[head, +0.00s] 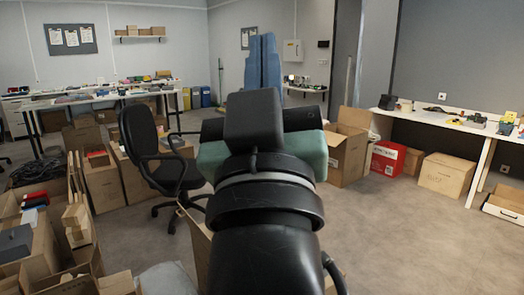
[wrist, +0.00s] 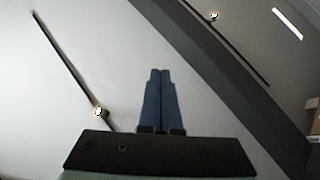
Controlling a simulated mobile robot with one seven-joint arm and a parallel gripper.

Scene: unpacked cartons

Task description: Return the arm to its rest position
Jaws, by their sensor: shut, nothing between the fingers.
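My arm reaches straight out in the middle of the head view, its black wrist (head: 262,200) in the foreground. My gripper (head: 262,38) has two long blue fingers, raised in front of the far wall. In the wrist view the fingers of my gripper (wrist: 160,73) lie side by side, shut, with nothing between them. They point at a pale wall or ceiling surface and touch nothing there. My wrist hides part of the floor and room behind it.
A black office chair (head: 160,160) stands left of my arm, with several open cartons (head: 100,185) beside it. An open carton (head: 346,150) and a red box (head: 388,158) stand to the right by a white workbench (head: 455,124).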

